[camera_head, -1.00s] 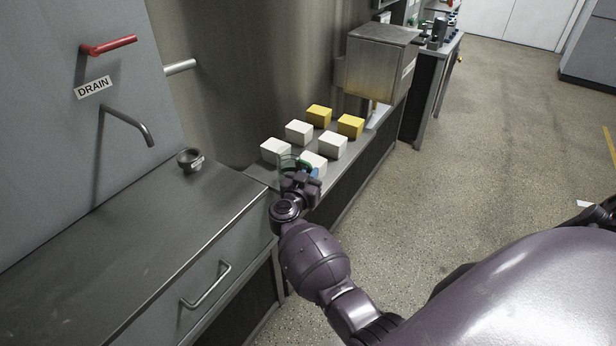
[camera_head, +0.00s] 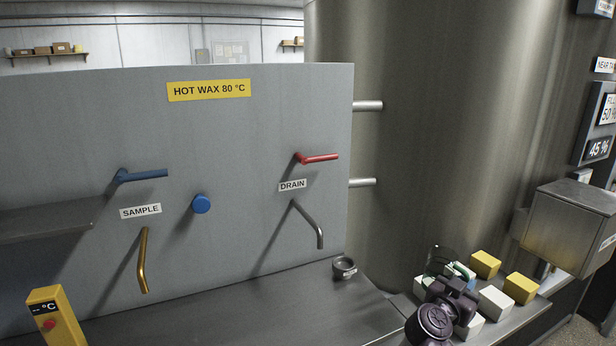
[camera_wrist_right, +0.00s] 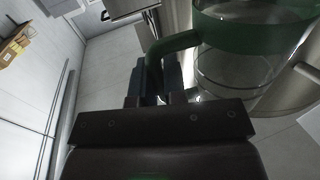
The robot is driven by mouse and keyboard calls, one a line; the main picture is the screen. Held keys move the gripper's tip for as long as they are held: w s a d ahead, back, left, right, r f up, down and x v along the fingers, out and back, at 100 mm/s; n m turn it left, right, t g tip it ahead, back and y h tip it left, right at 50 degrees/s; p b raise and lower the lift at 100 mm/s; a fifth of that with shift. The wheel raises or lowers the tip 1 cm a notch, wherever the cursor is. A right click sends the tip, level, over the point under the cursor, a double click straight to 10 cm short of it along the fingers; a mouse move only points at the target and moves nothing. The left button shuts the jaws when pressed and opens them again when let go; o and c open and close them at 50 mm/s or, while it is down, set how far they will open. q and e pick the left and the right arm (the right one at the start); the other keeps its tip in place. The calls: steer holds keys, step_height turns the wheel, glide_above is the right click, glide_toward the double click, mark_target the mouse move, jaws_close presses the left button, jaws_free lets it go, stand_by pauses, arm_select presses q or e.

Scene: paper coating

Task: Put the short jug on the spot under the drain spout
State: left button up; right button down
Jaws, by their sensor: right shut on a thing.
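The drain spout (camera_head: 310,226) is a grey bent pipe on the panel below the DRAIN label (camera_head: 292,185) and the red lever (camera_head: 318,158). The counter (camera_head: 240,312) directly below the spout's mouth looks bare. My right gripper (camera_head: 446,286) is at the lower right in the head view. It is shut on the green handle of a clear jug with a green band (camera_wrist_right: 240,40), which fills the top right of the right wrist view. In the head view the jug (camera_head: 437,262) is mostly hidden behind the gripper. My left gripper is not in view.
A small dark cup (camera_head: 344,267) stands on the counter right of the spout. White blocks (camera_head: 494,302) and yellow blocks (camera_head: 520,287) sit on the lower bench by my right gripper. A brass sample spout (camera_head: 143,262) and a yellow temperature post (camera_head: 54,318) are at left.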

steer(key=s+a+r+n+t+y, duration=0.3)
steer(key=a+r+n+t+y, duration=0.3)
steer(key=a+r, duration=0.35)
steer(key=s+a+f+n+y, duration=0.4)
steer(key=s+a+f+y, duration=0.2)
steer(key=s, duration=0.5)
step_height(320, 180, down, 3)
steer(key=shift+s+r+t+y, duration=0.1)
steer(key=shift+s+t+y, duration=0.2)
steer(key=shift+y, duration=0.7)
steer(key=shift+w+a, duration=0.1)
